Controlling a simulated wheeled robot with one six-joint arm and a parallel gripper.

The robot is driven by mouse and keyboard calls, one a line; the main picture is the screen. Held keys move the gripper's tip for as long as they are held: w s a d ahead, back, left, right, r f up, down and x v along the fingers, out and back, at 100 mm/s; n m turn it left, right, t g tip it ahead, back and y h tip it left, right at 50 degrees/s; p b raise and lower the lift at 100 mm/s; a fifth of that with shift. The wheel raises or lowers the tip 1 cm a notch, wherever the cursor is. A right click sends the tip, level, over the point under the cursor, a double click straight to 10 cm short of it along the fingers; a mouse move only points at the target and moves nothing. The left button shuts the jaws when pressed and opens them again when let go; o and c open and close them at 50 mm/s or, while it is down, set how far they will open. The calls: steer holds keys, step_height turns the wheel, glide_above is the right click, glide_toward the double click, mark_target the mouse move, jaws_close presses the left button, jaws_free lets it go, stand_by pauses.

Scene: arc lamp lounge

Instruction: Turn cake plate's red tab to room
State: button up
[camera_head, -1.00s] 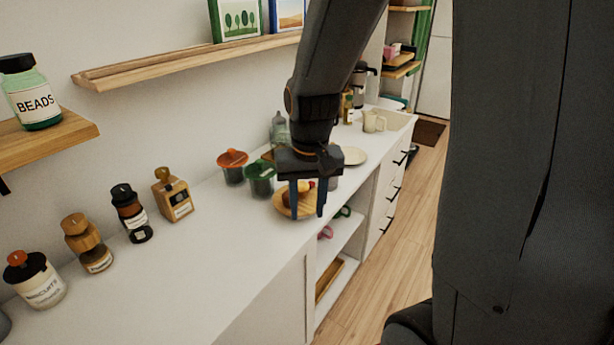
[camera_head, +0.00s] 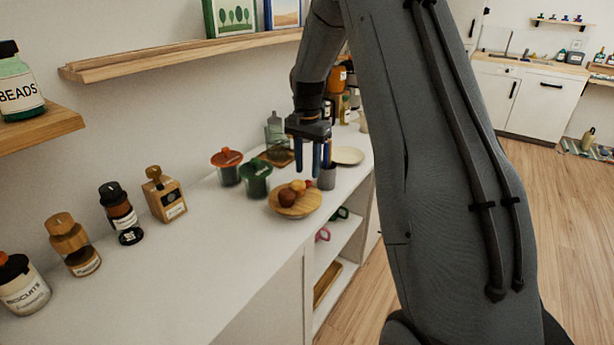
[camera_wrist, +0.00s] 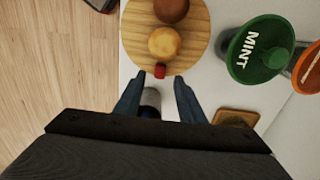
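The cake plate (camera_head: 297,211) is a round wooden board on the white counter, with brown and golden round items on it. It also shows at the top of the wrist view (camera_wrist: 134,47). Its small red tab (camera_wrist: 160,71) is at the rim, at the plate's lower edge in that view, along the counter rather than on the floor side. In the head view the red tab (camera_head: 308,183) is at the plate's far right. My gripper (camera_head: 310,170) is open and empty near that rim. In the wrist view its fingertips (camera_wrist: 157,84) lie either side of the tab's line, apparently apart from it.
A grey cup (camera_head: 327,177) stands close behind the plate, partly between my fingers in the wrist view. The green MINT jar (camera_head: 256,180) and an orange-lidded jar (camera_head: 228,167) stand left of the plate. A pale plate (camera_head: 347,155) lies beyond.

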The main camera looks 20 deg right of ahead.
mark_target(307, 182)
steer(key=shift+f+p, duration=0.35)
steer(key=shift+f, duration=1.6)
jaws_close()
